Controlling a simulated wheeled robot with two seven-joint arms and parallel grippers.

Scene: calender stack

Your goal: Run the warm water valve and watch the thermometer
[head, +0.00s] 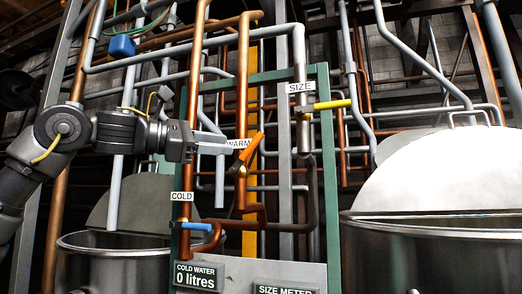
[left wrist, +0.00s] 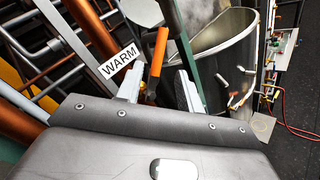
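The orange handle of the warm valve (head: 252,150) sits on a copper pipe beside the WARM label (head: 238,143) in the head view. It is tilted, its upper end to the right. In the left wrist view the orange handle (left wrist: 159,52) stands between my two finger tips, with the WARM label (left wrist: 118,62) to its left. My left gripper (head: 226,146) reaches in from the left, close to the handle. Its fingers (left wrist: 158,86) are apart; I cannot tell whether either touches the handle. My right gripper is not in view. I cannot make out a thermometer.
A blue cold valve handle (head: 197,227) is below, and a yellow size valve handle (head: 332,104) is to the right. The COLD WATER panel (head: 198,277) reads 0 litres. Metal vats stand left (head: 112,243) and right (head: 430,250). Pipes crowd the area around my gripper.

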